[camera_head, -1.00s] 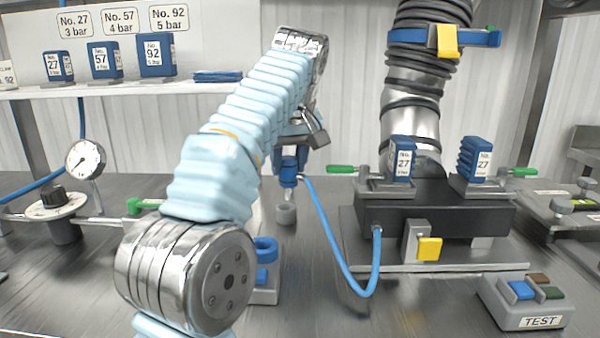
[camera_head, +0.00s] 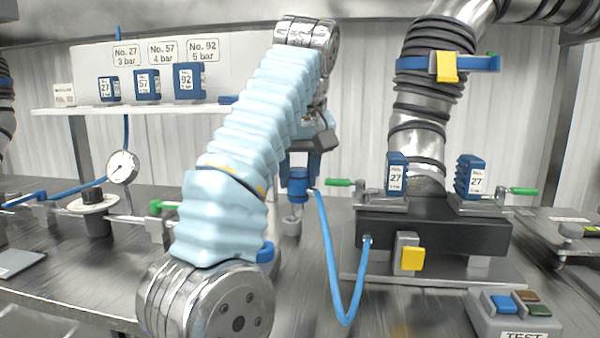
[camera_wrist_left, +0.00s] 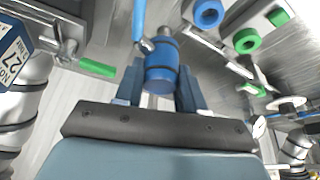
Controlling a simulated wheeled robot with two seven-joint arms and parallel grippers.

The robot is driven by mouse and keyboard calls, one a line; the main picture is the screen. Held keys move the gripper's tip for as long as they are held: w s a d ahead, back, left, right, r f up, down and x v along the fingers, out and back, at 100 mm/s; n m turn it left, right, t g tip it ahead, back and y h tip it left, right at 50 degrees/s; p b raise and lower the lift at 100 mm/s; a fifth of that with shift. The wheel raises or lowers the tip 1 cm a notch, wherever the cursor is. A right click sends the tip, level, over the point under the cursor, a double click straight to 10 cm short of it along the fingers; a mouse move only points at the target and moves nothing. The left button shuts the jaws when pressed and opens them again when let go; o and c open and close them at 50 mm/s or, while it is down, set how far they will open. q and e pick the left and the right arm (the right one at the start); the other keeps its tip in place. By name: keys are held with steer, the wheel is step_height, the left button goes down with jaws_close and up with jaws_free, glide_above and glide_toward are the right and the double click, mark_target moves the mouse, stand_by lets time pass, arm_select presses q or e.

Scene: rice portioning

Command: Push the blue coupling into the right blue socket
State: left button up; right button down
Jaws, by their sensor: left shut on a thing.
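My left gripper (camera_head: 300,166) is shut on the blue coupling (camera_head: 298,183), which hangs with its grey metal end down above the bench. The coupling and its metal end also show between the fingers in the left wrist view (camera_wrist_left: 160,78). A blue hose (camera_head: 331,270) runs from the coupling to the black block. A blue ring-shaped socket (camera_head: 265,252) shows beside my left forearm, mostly hidden by it. A blue ring (camera_wrist_left: 209,13) shows at the top of the left wrist view, apart from the coupling. I cannot tell which is the right blue socket. My right gripper is out of view.
A TEST button box (camera_head: 515,315) stands at front right. A gauge (camera_head: 122,167) and pipe with a green handle (camera_head: 160,206) stand at left. A green ring (camera_wrist_left: 246,41) shows in the left wrist view.

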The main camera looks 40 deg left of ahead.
arm_select(q)
steer(key=shift+f, duration=0.75)
steer(key=shift+r, duration=0.1)
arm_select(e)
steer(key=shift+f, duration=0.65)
arm_select(q)
steer(key=shift+s+a+b, duration=0.15)
steer(key=shift+s+b, duration=0.05)
steer(key=shift+b, duration=0.15)
steer(key=s+a, duration=0.4)
steer(key=s, duration=0.1)
steer(key=shift+f, duration=0.35)
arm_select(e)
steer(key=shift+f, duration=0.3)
arm_select(q)
steer(key=shift+f+b, duration=0.25)
steer(key=shift+b, duration=0.15)
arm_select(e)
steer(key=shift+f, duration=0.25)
arm_select(q)
steer(key=shift+f+b, duration=0.65)
steer(key=shift+f, duration=0.05)
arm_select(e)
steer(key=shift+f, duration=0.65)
